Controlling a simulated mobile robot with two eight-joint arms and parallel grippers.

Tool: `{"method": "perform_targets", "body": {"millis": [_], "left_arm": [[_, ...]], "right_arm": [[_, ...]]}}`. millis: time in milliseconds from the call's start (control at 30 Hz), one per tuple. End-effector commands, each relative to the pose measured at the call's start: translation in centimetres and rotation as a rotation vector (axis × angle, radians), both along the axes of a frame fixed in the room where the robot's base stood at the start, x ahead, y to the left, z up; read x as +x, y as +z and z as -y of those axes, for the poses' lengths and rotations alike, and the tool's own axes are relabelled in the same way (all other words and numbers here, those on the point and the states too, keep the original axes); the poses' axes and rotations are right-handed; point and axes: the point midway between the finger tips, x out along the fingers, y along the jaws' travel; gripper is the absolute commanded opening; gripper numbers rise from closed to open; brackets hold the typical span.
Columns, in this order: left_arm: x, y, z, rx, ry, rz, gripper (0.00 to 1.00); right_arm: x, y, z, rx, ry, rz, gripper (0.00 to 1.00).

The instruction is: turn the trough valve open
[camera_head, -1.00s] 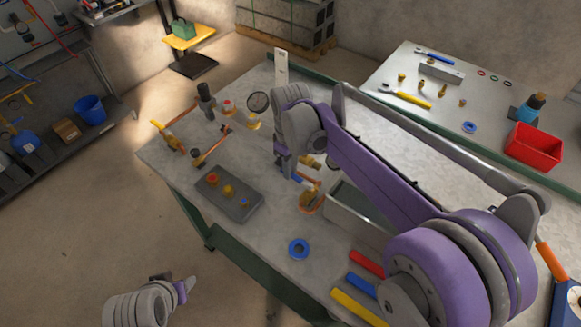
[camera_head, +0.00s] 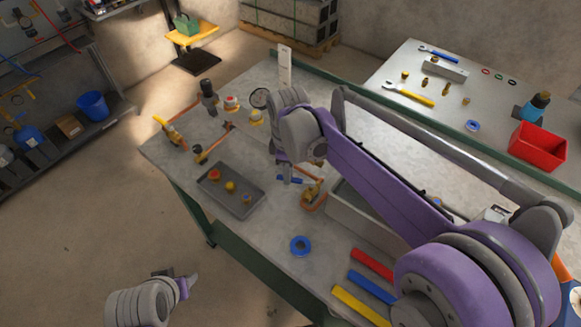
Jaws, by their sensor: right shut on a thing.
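The trough (camera_head: 365,232) is a grey open box on the workbench, partly covered by my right arm. The brass trough valve (camera_head: 313,193) stands at its left end, over an orange-rimmed piece. A blue lever (camera_head: 290,179) shows at the valve, pointing left in the picture. My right gripper (camera_head: 286,176) reaches down from above and is shut on this lever; its fingertips are small and partly hidden. My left gripper (camera_head: 190,284) hangs low at the bottom left, away from the bench; its jaw opening cannot be made out.
A dark tray (camera_head: 228,205) with several brass fittings lies left of the valve. A blue ring (camera_head: 300,246) and red, blue and yellow bars (camera_head: 372,264) lie in front. Copper pipe pieces (camera_head: 214,143) are at the far left. A second table (camera_head: 400,70) stands behind.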

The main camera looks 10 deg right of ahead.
Motion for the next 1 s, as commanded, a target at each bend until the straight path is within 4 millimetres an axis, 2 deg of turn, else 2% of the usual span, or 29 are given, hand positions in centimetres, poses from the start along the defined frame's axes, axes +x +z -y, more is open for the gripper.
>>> {"method": "perform_targets", "body": {"millis": [467, 1000], "left_arm": [[0.0, -0.2, 0.0, 0.0, 0.0, -0.001, 0.5], [0.0, -0.1, 0.0, 0.0, 0.0, -0.001, 0.5]], "right_arm": [[-2.8, 0.0, -0.7, 0.0, 0.453, -0.001, 0.0], [-5.7, 0.0, 0.0, 0.001, 0.932, -0.002, 0.0]]}}
